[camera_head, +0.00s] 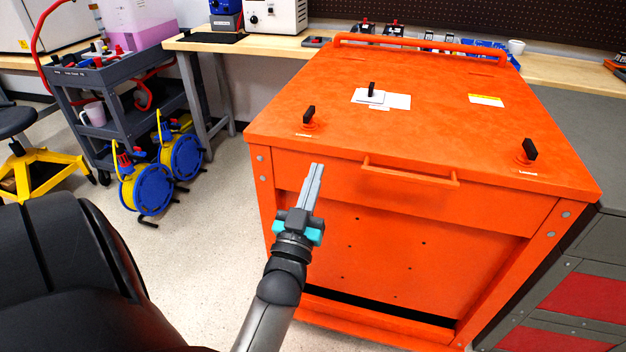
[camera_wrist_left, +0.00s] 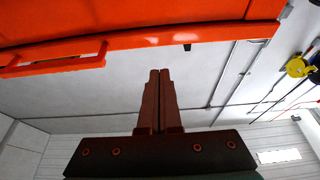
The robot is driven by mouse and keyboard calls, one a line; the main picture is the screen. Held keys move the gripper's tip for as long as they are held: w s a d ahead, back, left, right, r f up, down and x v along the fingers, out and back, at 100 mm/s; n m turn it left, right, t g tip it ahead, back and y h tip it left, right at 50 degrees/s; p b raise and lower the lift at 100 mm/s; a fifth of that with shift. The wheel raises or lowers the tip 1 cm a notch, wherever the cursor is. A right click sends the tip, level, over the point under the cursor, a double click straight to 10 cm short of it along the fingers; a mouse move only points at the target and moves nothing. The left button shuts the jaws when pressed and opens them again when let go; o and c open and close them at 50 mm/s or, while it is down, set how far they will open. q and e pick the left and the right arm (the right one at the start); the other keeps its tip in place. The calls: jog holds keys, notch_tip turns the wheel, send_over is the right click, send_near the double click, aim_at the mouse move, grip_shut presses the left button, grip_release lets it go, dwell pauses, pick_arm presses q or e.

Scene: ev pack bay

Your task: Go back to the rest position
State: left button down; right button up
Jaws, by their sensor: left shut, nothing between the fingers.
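My left gripper (camera_head: 315,185) is shut and empty, its fingers pointing up in front of the orange cabinet (camera_head: 400,232). In the head view it overlaps the cabinet's front, left of the front handle (camera_head: 410,172). In the left wrist view the fingers (camera_wrist_left: 160,88) lie together with nothing between them. The cabinet's edge and handle (camera_wrist_left: 55,62) show above them there, apart from the fingertips. My right gripper is in neither view.
The cabinet top carries black latches (camera_head: 309,116) (camera_head: 529,151) and a black knob on a white plate (camera_head: 371,94). A grey cart (camera_head: 75,75), blue-yellow cable reels (camera_head: 148,190) and a yellow-legged stool (camera_head: 40,175) stand left. Open floor (camera_head: 222,205) lies between reels and cabinet.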

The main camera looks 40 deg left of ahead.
pick_arm(q)
jog(key=shift+s+d+f, duration=0.25)
jog(key=shift+s+f, duration=0.15)
jog(key=shift+s, duration=0.05)
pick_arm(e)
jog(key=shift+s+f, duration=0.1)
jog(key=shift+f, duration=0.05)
